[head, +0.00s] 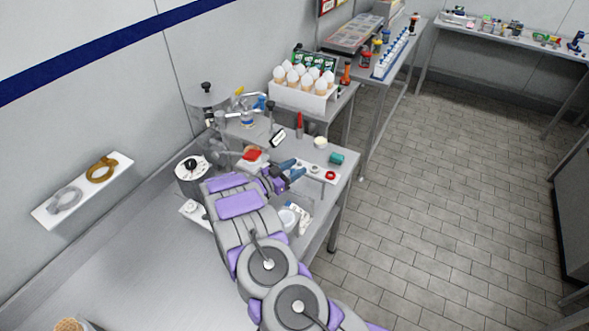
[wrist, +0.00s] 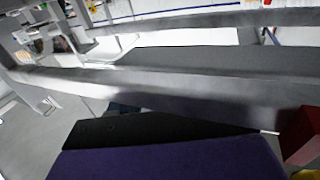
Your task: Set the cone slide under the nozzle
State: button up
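My gripper (head: 283,173) is at the front bench, at the end of my purple and grey arm. Two blue-grey finger-like parts show beside it in the head view, but whether they are open or shut on something is unclear. In the wrist view a purple and black block fills the bottom, and a red block (wrist: 301,136) is cut off at the right. A metal machine (head: 207,105) with a black knob stands at the back left of the bench; its nozzle cannot be made out. A red piece (head: 252,154) sits near my gripper; I cannot tell if it belongs to the cone slide.
A white box of cones (head: 300,98) stands behind. A white strip (head: 316,172) with small round parts and a teal cylinder (head: 336,159) lie right of my gripper. A round canister (head: 192,175) is at the left. The tiled floor (head: 440,200) at right is clear.

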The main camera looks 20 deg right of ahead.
jog(key=v, duration=1.2)
jog(key=shift+w+a+p, duration=0.15)
jog(key=shift+p, duration=0.15)
